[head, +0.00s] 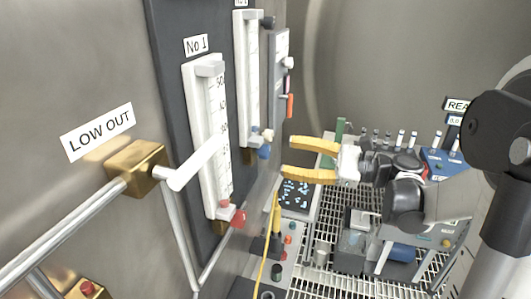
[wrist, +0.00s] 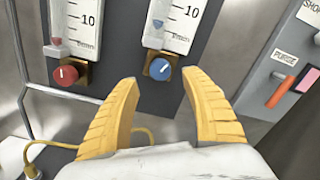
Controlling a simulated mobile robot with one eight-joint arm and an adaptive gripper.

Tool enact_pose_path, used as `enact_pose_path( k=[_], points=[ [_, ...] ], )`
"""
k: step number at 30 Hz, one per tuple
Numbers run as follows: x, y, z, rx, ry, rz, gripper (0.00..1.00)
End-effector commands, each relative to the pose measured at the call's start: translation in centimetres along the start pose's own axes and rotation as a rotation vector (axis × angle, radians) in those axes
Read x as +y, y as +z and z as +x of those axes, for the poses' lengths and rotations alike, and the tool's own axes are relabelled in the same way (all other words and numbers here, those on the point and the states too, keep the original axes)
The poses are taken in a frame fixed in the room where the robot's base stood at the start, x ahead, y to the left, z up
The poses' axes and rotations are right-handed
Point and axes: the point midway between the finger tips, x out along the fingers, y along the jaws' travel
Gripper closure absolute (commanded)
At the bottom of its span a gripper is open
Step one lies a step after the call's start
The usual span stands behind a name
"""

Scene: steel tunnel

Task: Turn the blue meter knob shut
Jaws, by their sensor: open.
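The blue meter knob (wrist: 160,69) sits at the foot of a flow meter with a white scale, on a brass block on the dark panel. In the wrist view it lies ahead of the gap between my fingers, with its white mark visible. In the head view the blue knob (head: 264,152) is small, at the foot of the farther meter. My gripper (wrist: 165,100) has yellow ribbed fingers spread wide, with nothing between them. In the head view my gripper (head: 287,157) points left at the panel, close to the knob. Contact with the knob is not visible.
A red knob (wrist: 66,75) sits on the neighbouring meter to the left. An orange handle (wrist: 281,92) is on a grey panel at right. A yellow cable (head: 266,245) hangs below my gripper. A wire-grid shelf (head: 330,222) with equipment stands below my arm.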

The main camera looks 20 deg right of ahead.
Motion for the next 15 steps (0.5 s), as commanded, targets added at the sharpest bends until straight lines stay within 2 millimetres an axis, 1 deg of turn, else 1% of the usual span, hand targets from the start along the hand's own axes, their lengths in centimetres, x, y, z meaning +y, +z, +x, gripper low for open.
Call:
enact_pose_path(
  k=[1, 6, 10, 15],
  points=[
    [0.3, -0.1, 1.2, -0.002, 0.004, 0.000, 0.45],
    [0.2, -0.1, 4.3, -0.002, 0.003, -0.001, 0.45],
    [0.1, -0.1, 5.7, -0.001, 0.002, -0.002, 0.45],
    [0.0, 0.0, 6.4, 0.000, 0.000, -0.002, 0.45]
  ],
)
